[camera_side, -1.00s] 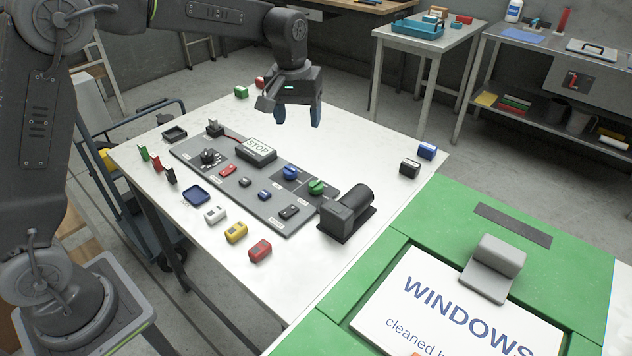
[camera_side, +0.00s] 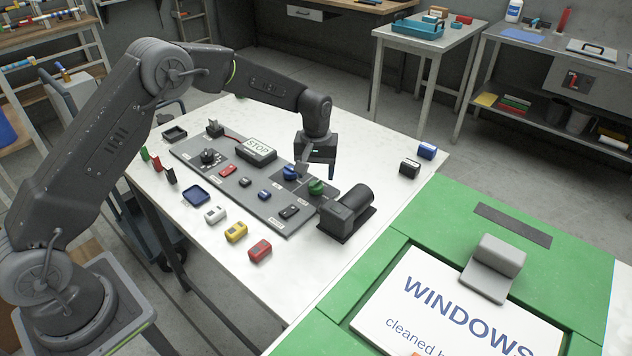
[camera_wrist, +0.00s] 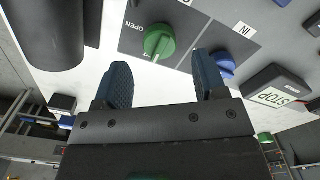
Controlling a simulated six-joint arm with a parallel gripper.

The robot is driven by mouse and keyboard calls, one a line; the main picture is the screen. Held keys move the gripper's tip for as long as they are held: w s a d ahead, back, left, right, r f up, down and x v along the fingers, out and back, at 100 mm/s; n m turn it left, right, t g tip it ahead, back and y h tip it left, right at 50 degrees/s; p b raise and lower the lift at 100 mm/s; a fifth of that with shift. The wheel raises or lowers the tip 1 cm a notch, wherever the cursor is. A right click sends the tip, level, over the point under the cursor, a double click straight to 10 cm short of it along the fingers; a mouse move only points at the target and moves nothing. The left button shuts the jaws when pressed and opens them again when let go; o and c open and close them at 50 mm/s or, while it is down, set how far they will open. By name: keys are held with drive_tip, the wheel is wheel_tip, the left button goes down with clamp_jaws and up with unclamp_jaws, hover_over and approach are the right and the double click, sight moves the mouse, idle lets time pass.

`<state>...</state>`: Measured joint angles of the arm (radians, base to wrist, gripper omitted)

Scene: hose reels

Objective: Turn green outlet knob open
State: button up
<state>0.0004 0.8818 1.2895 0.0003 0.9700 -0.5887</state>
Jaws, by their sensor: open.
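The green outlet knob (camera_side: 316,187) sits on the grey control panel (camera_side: 262,212), beside the black motor-like cylinder. In the wrist view the green knob (camera_wrist: 159,42) lies just beyond and between my fingertips, with an "OPEN" label beside it. A blue knob (camera_side: 290,173) is next to it; in the wrist view the blue knob (camera_wrist: 222,64) is near my right-hand fingertip. My gripper (camera_side: 317,172) is open and empty, just above and behind the green knob; its blue fingers (camera_wrist: 163,80) also show in the wrist view. I see no contact with the knob.
The black cylinder unit (camera_side: 349,214) stands close to the right of the knob. A STOP box (camera_side: 256,152) is behind left on the panel. Coloured blocks, such as a red one (camera_side: 260,250), lie in front.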

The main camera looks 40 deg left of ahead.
sight(316, 182)
drive_tip(key=shift+f, duration=1.95)
drive_tip(key=shift+c, duration=0.3)
drive_tip(key=c, duration=0.9)
drive_tip(key=shift+o, duration=0.2)
